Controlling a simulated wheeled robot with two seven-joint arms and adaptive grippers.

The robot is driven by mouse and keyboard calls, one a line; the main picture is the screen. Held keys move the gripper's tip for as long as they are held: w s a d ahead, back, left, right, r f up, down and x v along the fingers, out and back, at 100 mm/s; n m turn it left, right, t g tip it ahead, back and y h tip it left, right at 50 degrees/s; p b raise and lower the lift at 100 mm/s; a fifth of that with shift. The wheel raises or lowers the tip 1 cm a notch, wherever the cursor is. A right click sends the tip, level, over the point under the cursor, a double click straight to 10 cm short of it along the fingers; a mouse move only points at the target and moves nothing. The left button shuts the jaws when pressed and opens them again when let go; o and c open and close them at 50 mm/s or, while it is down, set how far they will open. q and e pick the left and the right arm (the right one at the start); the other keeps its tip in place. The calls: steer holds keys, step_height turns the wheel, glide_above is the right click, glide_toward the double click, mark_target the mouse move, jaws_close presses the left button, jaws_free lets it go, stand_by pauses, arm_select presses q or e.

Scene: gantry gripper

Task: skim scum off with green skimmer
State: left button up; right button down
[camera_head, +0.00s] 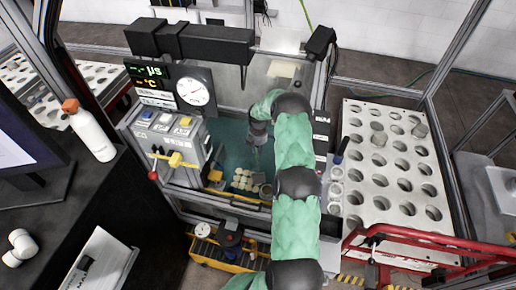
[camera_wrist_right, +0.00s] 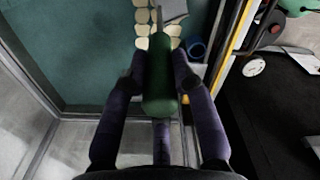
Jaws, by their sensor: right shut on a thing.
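My right gripper (camera_head: 257,143) is over the teal-bottomed tank (camera_head: 214,137), reaching in from above. In the right wrist view, my right gripper (camera_wrist_right: 161,84) is shut on the green handle of the green skimmer (camera_wrist_right: 158,80). The handle points away from the palm. A grey flat part shows beyond its far end, cut off by the frame's top. Cream pieces (camera_head: 243,180), which look like the scum, lie grouped in the tank near its front edge. They also show around the handle's tip in the wrist view (camera_wrist_right: 142,29); contact cannot be told. My left gripper is out of view.
A control box (camera_head: 172,143) with a yellow knob stands left of the tank. A white rack with round holes (camera_head: 385,185) stands to the right. A blue ring-shaped item (camera_wrist_right: 197,48) is beside the cream pieces. A red rail (camera_head: 410,238) crosses the front right.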

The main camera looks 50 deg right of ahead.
steer(key=shift+f+b, duration=2.2)
steer(key=shift+f, duration=2.55)
steer(key=shift+w+a+b, duration=1.8)
steer(key=shift+w+a, duration=1.45)
steer(key=shift+w, duration=3.05)
step_height(320, 180, up, 16)
steer(key=p, duration=0.7)
steer(key=shift+s+r, duration=0.1)
steer(key=shift+r, duration=0.05)
